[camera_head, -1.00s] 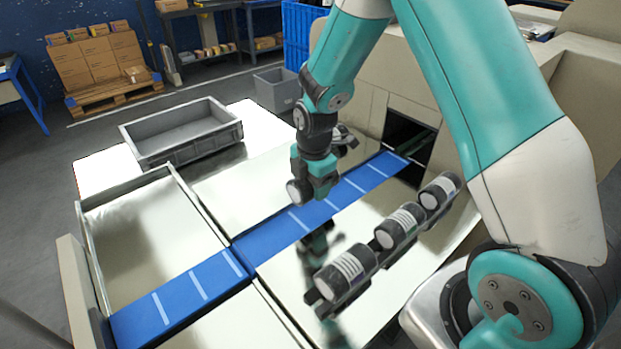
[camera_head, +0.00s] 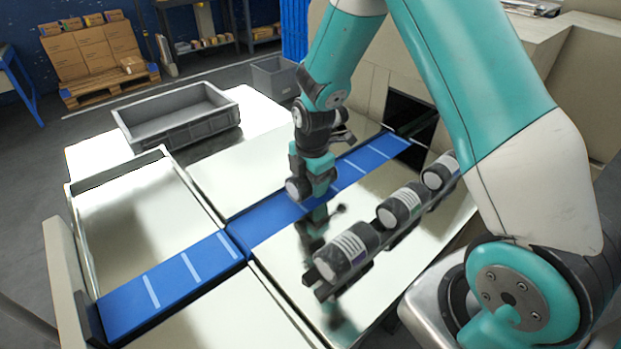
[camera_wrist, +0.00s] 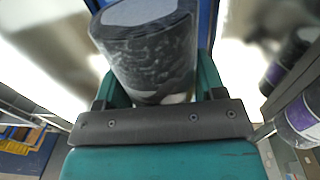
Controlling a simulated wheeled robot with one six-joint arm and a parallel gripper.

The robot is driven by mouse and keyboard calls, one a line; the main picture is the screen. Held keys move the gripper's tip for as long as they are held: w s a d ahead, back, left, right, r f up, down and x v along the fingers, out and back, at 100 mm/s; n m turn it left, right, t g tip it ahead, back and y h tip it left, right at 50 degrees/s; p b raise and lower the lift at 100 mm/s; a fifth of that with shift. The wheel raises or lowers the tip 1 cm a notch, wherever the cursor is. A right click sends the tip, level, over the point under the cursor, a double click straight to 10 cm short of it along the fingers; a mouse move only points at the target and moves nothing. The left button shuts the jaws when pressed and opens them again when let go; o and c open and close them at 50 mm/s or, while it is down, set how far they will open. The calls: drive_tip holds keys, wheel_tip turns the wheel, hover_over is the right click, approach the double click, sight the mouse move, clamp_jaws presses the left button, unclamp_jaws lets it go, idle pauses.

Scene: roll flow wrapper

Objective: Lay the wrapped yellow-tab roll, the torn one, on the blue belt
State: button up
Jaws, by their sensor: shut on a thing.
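My gripper (camera_head: 316,180) is shut on a dark wrapped roll with a pale grey end (camera_head: 297,189). The roll fills the top middle of the wrist view (camera_wrist: 155,55), between the teal fingers, and its dark wrap looks crinkled. No yellow tab or tear can be made out on the visible side. The blue belt (camera_head: 262,222) runs diagonally across the shiny table, and the held roll is over or close above it. Blue also shows behind the roll in the wrist view (camera_wrist: 207,18). Whether the roll touches the belt cannot be told.
Three labelled rolls (camera_head: 347,250) lie in a row on a rack right of the belt, near my arm. A grey crate (camera_head: 180,122) stands at the back left. The belt enters a dark machine opening (camera_head: 408,115). The belt's near-left stretch is clear.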

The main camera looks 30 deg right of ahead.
drive_tip(key=shift+f+b, duration=0.35)
drive_tip(key=shift+f, duration=0.25)
drive_tip(key=o, duration=1.2)
wheel_tip(320, 180, up, 17)
drive_tip(key=shift+s+r, duration=0.2)
drive_tip(key=shift+s, duration=0.25)
drive_tip(key=s+a+r+m+y, duration=0.1)
drive_tip(key=s+a+m, duration=0.3)
drive_tip(key=s, duration=0.4)
drive_tip(key=s+a+r+m+y+p, duration=0.1)
drive_tip(key=s+a+r+m, duration=0.3)
drive_tip(key=s, duration=0.3)
drive_tip(key=s+a+r+m+y+p, duration=0.1)
drive_tip(key=s+a+r+m+y, duration=0.1)
drive_tip(key=s+a+m, duration=0.3)
drive_tip(key=s+r, duration=0.1)
drive_tip(key=s, duration=0.2)
drive_tip(key=shift+s+g, duration=0.3)
drive_tip(key=shift+s, duration=0.05)
